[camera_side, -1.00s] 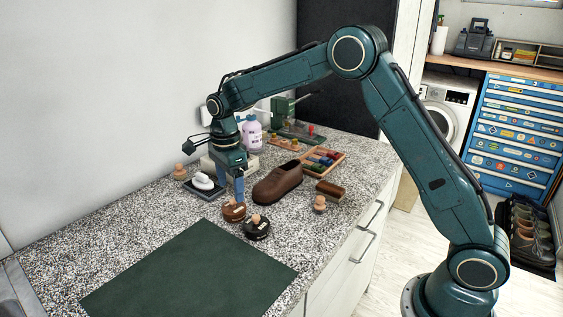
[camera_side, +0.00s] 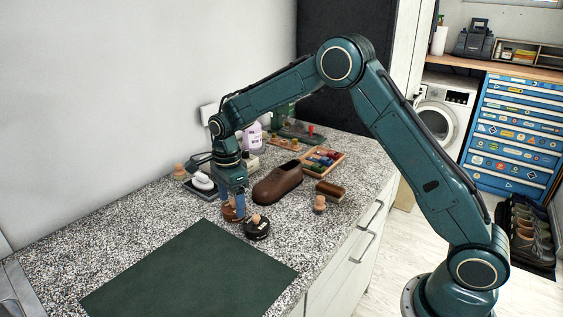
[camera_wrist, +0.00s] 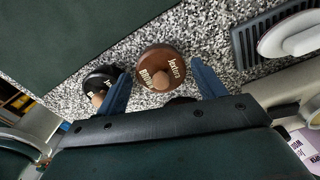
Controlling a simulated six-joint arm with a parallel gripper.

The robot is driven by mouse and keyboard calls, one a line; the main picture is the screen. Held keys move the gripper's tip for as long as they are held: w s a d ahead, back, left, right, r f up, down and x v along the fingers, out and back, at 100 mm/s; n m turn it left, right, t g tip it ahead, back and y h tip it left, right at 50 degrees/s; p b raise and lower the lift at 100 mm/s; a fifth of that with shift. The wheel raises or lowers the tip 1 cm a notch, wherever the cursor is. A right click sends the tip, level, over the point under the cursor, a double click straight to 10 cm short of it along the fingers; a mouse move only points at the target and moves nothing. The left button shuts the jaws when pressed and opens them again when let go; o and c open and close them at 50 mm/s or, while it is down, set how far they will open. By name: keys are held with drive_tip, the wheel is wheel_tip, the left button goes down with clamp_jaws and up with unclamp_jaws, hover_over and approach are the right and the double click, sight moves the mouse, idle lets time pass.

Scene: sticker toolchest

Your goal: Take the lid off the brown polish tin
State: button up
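The brown polish tin (camera_side: 229,213) stands on the speckled worktop, partly hidden behind my fingers in the side view. In the wrist view the brown tin (camera_wrist: 170,58) shows pale lettering and a wooden knob on its lid. My gripper (camera_side: 234,205) points down over it. In the wrist view my gripper (camera_wrist: 160,72) is open, with one blue finger on each side of the tin and gaps between the fingers and the lid. I cannot tell the exact fingertip height against the knob.
A black tin (camera_side: 257,231) with a wooden knob stands close beside the brown one. A dark green mat (camera_side: 190,270) lies in front, empty. A brown shoe (camera_side: 277,184) stands behind to the right. A white-topped brush (camera_side: 203,182) rests on a dark tray behind to the left.

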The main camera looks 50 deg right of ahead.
sight(232, 200)
drive_tip(key=c, duration=0.7)
drive_tip(key=shift+o, duration=0.2)
wheel_tip(232, 200, up, 20)
idle(0.4)
idle(0.4)
